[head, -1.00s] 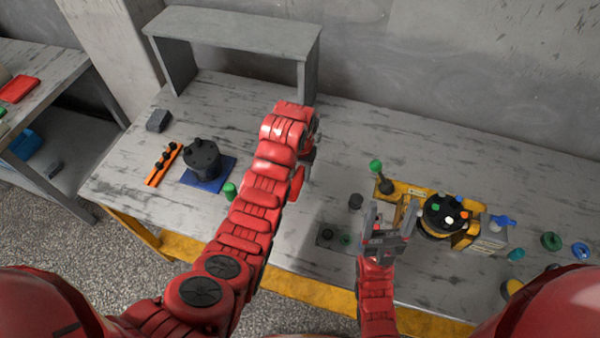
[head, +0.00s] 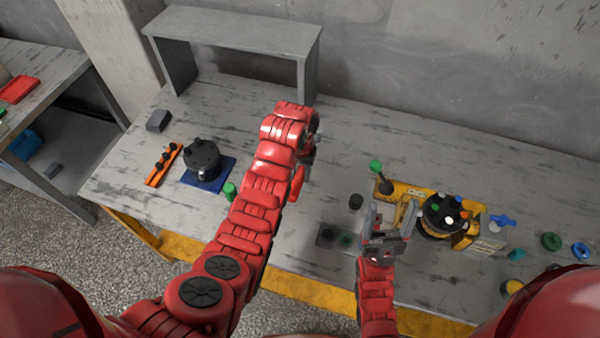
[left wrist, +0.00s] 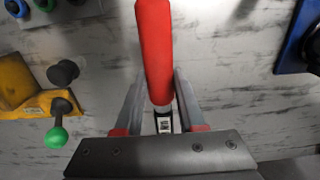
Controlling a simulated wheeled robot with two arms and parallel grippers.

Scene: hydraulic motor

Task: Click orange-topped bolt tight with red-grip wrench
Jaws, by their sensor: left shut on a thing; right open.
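The orange-topped bolt (head: 465,214) stands in the black round top of the motor (head: 436,228), among bolts with green, white and blue tops. The motor sits on a yellow fixture at the right of the table. My left gripper (head: 308,150) is above the middle of the table, well left of the motor. It is shut on the wrench, whose red grip (head: 297,184) sticks out below it. The grip (left wrist: 155,50) fills the middle of the left wrist view between the fingers; the wrench's head is hidden. My right gripper (head: 392,218) is open and empty, just left of the motor.
A green-topped knob (head: 376,166) stands upright at the fixture's left end. A second black motor (head: 203,160) sits on a blue plate at the left, beside an orange rack (head: 162,165). A grey shelf (head: 235,25) stands at the back. The back middle of the table is clear.

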